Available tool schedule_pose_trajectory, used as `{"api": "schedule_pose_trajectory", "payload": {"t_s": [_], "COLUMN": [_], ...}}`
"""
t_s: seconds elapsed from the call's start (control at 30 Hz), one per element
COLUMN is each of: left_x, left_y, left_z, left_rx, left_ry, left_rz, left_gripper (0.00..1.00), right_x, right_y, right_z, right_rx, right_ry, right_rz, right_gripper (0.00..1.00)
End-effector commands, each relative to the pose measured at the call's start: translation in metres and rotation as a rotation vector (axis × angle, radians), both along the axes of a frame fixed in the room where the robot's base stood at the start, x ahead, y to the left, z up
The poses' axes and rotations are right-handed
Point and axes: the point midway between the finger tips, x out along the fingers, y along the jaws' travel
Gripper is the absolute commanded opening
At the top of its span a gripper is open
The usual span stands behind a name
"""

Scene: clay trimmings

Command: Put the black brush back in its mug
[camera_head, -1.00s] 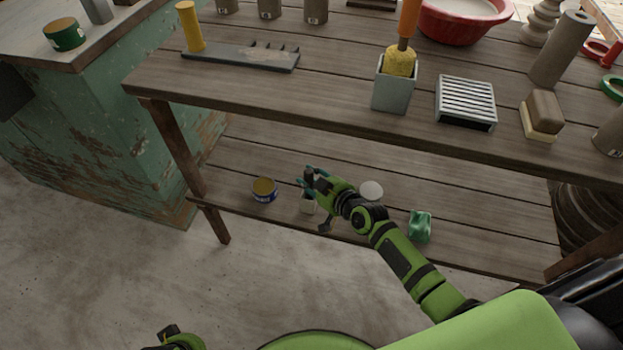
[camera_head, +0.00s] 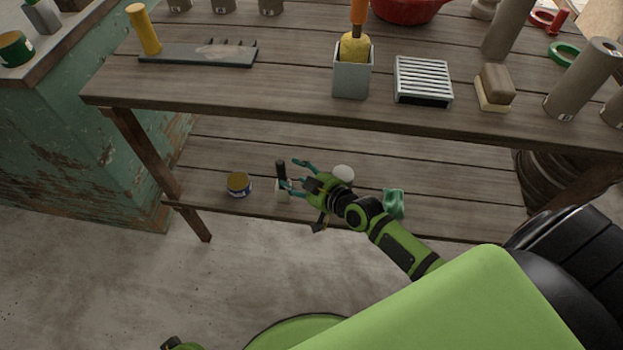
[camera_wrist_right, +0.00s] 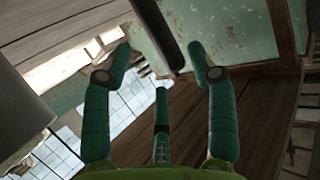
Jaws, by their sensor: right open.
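The black brush (camera_head: 281,171) stands upright with its dark handle up and its lower end in a small pale mug (camera_head: 283,192) on the lower shelf. My right gripper (camera_head: 296,174) is open just right of the brush, its teal fingers spread and pointing toward it. In the right wrist view a dark handle (camera_wrist_right: 160,32), apparently the brush's, shows between and beyond the open fingertips (camera_wrist_right: 160,60); nothing is gripped. The brush's lower end is hidden inside the mug. My left gripper's fingers are not visible.
On the lower shelf (camera_head: 430,185), a blue tin (camera_head: 238,185) stands left of the mug. A white round item (camera_head: 343,173) and a green crumpled item (camera_head: 393,204) lie right, near my arm.

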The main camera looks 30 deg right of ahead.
Motion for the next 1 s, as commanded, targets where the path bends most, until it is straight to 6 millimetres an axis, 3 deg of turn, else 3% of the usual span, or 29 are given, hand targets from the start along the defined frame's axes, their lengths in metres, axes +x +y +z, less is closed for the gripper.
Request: {"api": "schedule_pose_trajectory", "payload": {"t_s": [0.2, 0.47, 0.57, 0.67, 0.8, 0.9, 1.0], "left_x": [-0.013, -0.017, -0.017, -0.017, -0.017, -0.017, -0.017], "left_y": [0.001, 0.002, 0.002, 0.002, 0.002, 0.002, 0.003], "left_z": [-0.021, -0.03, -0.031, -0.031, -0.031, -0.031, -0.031], "left_rx": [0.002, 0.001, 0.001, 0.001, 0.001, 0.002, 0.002], "left_ry": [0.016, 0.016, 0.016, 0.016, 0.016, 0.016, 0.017], "left_rz": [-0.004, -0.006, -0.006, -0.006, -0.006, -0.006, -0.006], "left_gripper": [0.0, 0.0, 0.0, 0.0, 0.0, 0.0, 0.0], "right_x": [-0.038, -0.053, -0.058, -0.079, -0.144, -0.197, -0.241], "right_y": [-0.013, -0.018, -0.017, -0.012, -0.005, -0.004, -0.005], "right_z": [0.017, 0.023, 0.013, -0.029, -0.115, -0.162, -0.19], "right_rx": [-0.002, 0.001, -0.005, -0.032, -0.108, -0.17, -0.224], "right_ry": [0.0, -0.002, 0.029, 0.161, 0.48, 0.696, 0.856], "right_rz": [0.001, 0.0, -0.001, -0.005, -0.035, -0.075, -0.113], "right_gripper": [0.58, 0.58, 0.58, 0.58, 0.58, 0.58, 0.58]}}
